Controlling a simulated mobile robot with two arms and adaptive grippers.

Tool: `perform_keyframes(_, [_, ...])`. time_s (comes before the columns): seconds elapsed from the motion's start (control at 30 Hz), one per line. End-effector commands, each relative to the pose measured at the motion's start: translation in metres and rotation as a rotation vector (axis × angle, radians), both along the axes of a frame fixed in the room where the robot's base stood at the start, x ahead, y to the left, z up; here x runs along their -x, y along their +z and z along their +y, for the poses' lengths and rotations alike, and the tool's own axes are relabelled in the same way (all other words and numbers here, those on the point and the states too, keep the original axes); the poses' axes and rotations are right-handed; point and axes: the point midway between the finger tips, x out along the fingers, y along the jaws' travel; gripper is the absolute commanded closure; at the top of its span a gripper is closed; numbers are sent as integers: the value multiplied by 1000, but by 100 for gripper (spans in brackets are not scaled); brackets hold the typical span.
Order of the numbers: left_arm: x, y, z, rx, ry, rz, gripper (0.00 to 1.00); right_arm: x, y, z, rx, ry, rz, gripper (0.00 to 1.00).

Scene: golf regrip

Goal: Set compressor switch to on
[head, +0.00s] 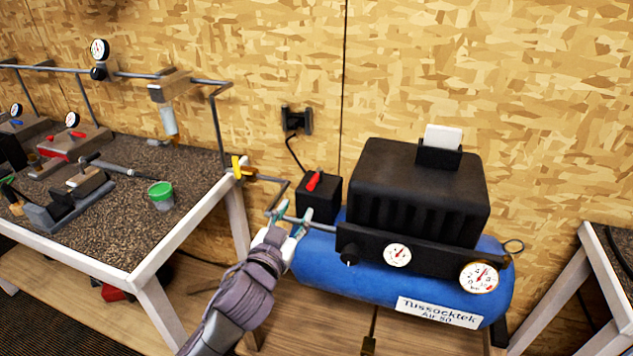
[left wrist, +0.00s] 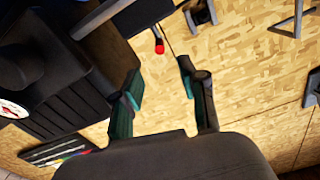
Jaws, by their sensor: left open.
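The compressor (head: 345,266) has a blue tank and a black ribbed cover, and stands on a low wooden surface. Its switch is a red lever (head: 314,181) on a black box (head: 327,198) at the compressor's left end, tilted up to the right in the head view. My left gripper (head: 292,222) is open and empty, just below and left of the switch box, apart from the lever. In the left wrist view the red lever (left wrist: 159,47) shows beyond and between the open fingertips (left wrist: 160,82). My right gripper is not in view.
A workbench (head: 190,232) with gauges, tools and a green-lidded cup (head: 161,195) stands at the left. A pipe with a yellow valve handle (head: 237,167) runs close to my gripper. A wall outlet (head: 297,121) is behind. Another table (head: 592,250) stands at the right.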

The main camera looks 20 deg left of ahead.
Motion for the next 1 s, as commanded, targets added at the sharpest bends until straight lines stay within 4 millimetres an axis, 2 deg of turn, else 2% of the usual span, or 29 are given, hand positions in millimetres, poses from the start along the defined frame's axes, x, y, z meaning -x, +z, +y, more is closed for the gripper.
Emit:
perform_keyframes(0.3, [-70,2,-3,-1,0,0,58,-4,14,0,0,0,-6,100])
perform_keyframes(0.5, [-101,1,-4,-2,-1,0,58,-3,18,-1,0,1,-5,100])
perform_keyframes(0.7, [-113,0,-4,1,-1,1,58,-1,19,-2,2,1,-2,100])
perform_keyframes(1.0, [-115,0,-4,0,-1,1,59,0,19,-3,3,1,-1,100])
